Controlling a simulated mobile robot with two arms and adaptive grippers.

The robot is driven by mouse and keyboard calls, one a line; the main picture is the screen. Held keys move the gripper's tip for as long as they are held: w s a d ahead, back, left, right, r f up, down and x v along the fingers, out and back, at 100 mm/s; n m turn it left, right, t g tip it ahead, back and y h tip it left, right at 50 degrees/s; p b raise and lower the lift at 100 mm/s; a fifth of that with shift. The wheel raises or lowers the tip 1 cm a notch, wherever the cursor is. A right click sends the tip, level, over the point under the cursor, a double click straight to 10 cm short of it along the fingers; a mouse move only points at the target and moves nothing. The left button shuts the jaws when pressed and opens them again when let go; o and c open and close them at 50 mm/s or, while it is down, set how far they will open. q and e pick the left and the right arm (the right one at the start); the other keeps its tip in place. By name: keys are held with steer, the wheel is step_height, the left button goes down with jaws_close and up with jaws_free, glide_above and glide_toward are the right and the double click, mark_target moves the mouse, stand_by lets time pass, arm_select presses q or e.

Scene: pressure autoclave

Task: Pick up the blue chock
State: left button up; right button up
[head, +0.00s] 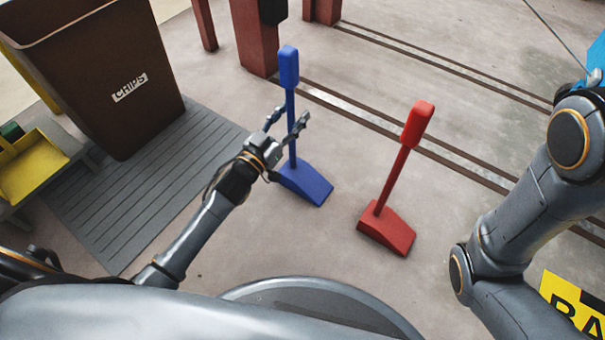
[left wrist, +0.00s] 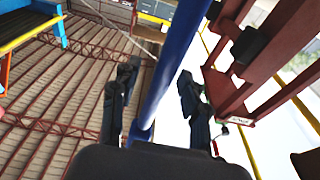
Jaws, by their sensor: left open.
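The blue chock (head: 304,183) stands on the floor, a wedge with an upright handle ending in a thick blue grip. My left gripper (head: 287,122) is open at the handle's rod, with one finger on each side of it. In the left wrist view the blue rod (left wrist: 172,62) runs between the two open fingers (left wrist: 152,100); I cannot tell whether either touches it. The red chock (head: 387,229) stands apart to the right, its handle tilted. My right arm shows at the right, but its gripper is out of view.
A brown bin (head: 105,75) marked CHIPS stands at the left by a grey slatted mat (head: 150,185). A yellow seat-like item (head: 35,160) is at far left. Dark red posts (head: 254,40) and floor rails (head: 400,130) lie beyond. Floor between the chocks is clear.

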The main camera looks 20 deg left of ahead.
arm_select(q)
steer(key=shift+c, duration=0.2)
jaws_close()
steer(key=shift+r, duration=0.2)
